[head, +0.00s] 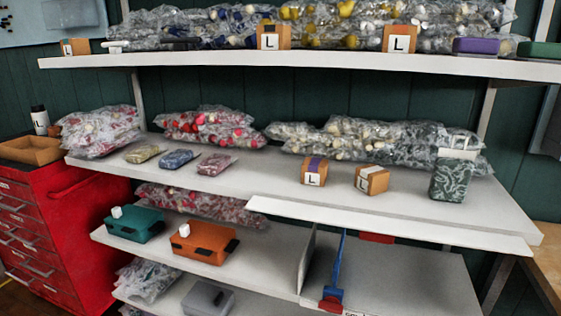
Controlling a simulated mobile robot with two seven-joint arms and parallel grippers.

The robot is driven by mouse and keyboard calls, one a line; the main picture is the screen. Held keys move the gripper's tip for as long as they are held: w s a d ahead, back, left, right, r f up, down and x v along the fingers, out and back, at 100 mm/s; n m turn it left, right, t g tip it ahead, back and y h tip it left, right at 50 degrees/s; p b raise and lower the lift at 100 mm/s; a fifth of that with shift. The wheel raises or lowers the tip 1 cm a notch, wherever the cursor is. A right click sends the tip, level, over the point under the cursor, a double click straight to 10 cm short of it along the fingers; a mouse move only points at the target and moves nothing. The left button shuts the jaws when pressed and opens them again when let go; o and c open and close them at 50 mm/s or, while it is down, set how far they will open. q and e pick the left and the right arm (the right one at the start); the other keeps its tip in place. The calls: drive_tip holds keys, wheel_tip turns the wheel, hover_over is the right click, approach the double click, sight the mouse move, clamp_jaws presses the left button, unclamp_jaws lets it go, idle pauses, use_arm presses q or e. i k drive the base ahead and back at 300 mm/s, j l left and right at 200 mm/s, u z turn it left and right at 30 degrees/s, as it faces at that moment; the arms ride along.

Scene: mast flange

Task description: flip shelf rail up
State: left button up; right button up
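A long white rail (390,227) runs along the front edge of the right part of the middle shelf (270,181). Its broad face looks outward and slightly upward, and it seems folded down rather than standing above the shelf surface. Its left end is below the shelf's middle, and its right end reaches the shelf's front right corner. Nothing touches the rail. Neither of my grippers is in view.
Small boxes (313,171) and a patterned carton (453,175) stand behind the rail; bagged goods (375,142) lie farther back. Below are teal (134,224) and orange cases (203,242) and an upright blue item (335,275). A red cabinet (60,230) stands left.

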sight(373, 228)
drive_tip(key=k, duration=0.1)
drive_tip(key=z, duration=1.5)
drive_tip(key=i+j, duration=0.15)
drive_tip(key=i, duration=0.4)
